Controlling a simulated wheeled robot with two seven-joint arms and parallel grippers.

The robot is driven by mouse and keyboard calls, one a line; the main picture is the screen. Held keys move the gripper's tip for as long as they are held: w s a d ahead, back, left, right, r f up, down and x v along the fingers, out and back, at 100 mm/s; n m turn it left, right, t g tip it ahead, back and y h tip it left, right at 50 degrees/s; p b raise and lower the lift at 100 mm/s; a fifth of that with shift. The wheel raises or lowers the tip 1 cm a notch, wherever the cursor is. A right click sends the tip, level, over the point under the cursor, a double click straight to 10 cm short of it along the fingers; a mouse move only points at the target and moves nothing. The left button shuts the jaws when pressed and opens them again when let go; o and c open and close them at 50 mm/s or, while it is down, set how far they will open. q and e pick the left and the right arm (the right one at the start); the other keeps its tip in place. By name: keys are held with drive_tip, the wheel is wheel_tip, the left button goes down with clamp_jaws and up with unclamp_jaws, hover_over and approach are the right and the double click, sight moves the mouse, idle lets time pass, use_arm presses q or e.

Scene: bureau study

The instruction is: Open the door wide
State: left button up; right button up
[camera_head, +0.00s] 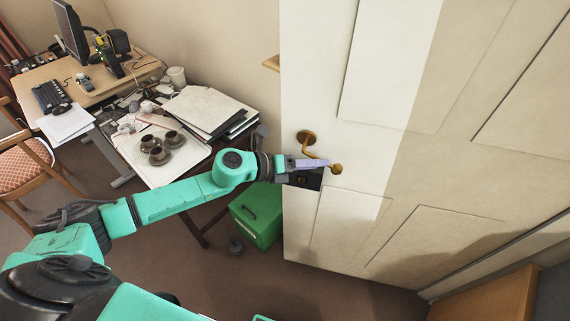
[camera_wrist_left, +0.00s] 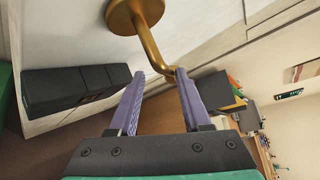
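The white panelled door (camera_head: 365,150) fills the right half of the head view, with its free edge towards the left. A brass handle (camera_head: 306,137) with a bent lever is near that edge; it also shows in the left wrist view (camera_wrist_left: 150,45). My left gripper (camera_head: 322,163) is at the lever. In the left wrist view its two purple fingers (camera_wrist_left: 160,74) are apart, and the lever's end lies between their tips, close to the right finger. Contact cannot be told. A black lock box (camera_wrist_left: 75,88) is on the door below the handle. My right gripper is not in view.
A green box (camera_head: 258,215) stands on the floor left of the door. A low table (camera_head: 150,170) with cups and papers, a desk (camera_head: 95,75) and a chair (camera_head: 25,165) are at the left. A wooden cabinet (camera_head: 485,300) is at the lower right.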

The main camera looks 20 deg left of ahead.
use_arm(q)
drive_tip(key=v, duration=1.2)
drive_tip(key=shift+s+a+r+b, duration=0.15)
drive_tip(key=shift+s+a+b, duration=0.05)
drive_tip(key=shift+a+b, duration=0.2)
